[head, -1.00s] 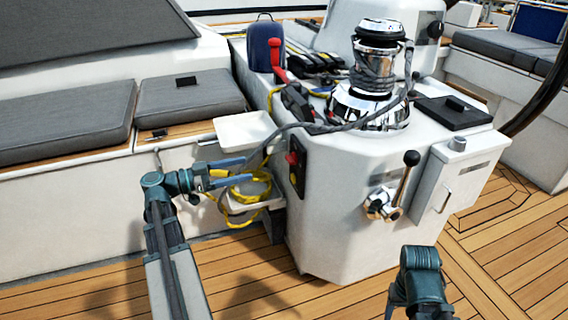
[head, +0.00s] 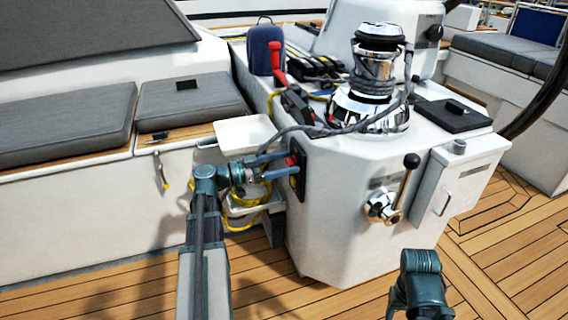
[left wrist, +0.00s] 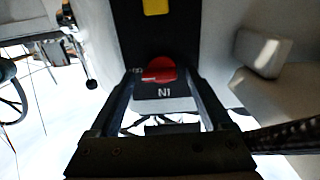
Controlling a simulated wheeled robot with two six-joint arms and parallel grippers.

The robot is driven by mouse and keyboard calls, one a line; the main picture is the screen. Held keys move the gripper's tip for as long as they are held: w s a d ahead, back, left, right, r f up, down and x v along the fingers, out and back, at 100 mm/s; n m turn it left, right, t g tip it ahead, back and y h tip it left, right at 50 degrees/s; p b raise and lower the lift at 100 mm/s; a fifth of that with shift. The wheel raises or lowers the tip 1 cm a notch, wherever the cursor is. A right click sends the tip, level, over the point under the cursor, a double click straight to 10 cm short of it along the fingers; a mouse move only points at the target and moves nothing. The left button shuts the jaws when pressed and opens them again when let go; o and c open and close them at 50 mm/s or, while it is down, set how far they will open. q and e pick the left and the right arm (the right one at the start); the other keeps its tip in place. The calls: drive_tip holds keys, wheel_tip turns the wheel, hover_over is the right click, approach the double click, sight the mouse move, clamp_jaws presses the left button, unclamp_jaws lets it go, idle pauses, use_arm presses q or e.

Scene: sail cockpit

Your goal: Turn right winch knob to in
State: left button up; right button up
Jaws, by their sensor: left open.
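The red winch knob (head: 293,160) sits on a narrow black panel (head: 299,180) on the left corner of the white console. In the left wrist view the round red knob (left wrist: 160,69) carries a pale pointer mark toward the left, and an upside-down "IN" label is below it. My left gripper (head: 283,164) is open at the panel. In the wrist view its fingertips stand on either side of the knob, with a small gap at each side; contact is not visible. Of my right arm only a teal wrist part shows at the bottom right; its fingers are hidden.
A white tray (head: 246,131) and coiled yellow rope (head: 232,221) are close around my left gripper. A grey rope runs above the panel from the chrome winch (head: 374,85). A chrome crank handle (head: 400,190) sticks out of the console front. Wooden deck is open below.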

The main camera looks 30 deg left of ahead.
use_arm(q)
clamp_jaws()
idle(0.4)
drive_tip(key=n, duration=0.9)
drive_tip(key=shift+w+a, duration=0.1)
drive_tip(key=shift+a, duration=0.05)
drive_tip(key=n, duration=0.4)
drive_tip(key=shift+w+n, duration=0.1)
drive_tip(key=shift+n, duration=0.2)
drive_tip(key=shift+a+n, duration=0.15)
drive_tip(key=shift+n, duration=1.95)
